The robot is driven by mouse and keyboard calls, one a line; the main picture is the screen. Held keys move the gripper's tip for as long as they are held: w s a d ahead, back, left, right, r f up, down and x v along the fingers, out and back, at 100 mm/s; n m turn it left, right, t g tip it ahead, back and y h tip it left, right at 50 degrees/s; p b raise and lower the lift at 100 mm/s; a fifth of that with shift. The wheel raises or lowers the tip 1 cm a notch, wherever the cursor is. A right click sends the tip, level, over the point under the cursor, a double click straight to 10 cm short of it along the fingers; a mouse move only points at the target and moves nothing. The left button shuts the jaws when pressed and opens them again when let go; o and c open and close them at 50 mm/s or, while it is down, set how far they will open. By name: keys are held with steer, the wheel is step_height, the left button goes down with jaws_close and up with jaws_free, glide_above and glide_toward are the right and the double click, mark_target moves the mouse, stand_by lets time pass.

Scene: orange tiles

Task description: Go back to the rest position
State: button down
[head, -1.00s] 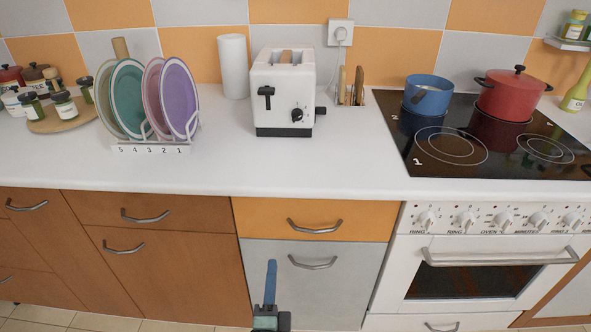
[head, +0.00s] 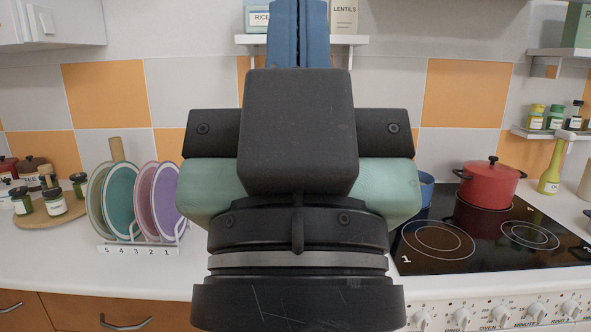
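My gripper (head: 298,30) is raised upright in the middle of the head view, close to the camera. Its two blue fingers point up and lie together with only a thin seam between them. Nothing shows between them, and their tips are cut off by the top edge of the picture. The black and green gripper body hides the toaster area of the counter and part of the blue pot (head: 427,188).
A plate rack (head: 140,248) with several plates stands left on the white counter (head: 60,275). A red pot (head: 488,185) sits on the black hob (head: 465,258) at right. A shelf (head: 345,40) with jars is behind my gripper. Spice jars (head: 55,202) stand far left.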

step_height(320, 180, up, 15)
steer(key=p, duration=1.3)
steer(key=shift+a, duration=0.15)
steer(key=shift+w+r, duration=0.1)
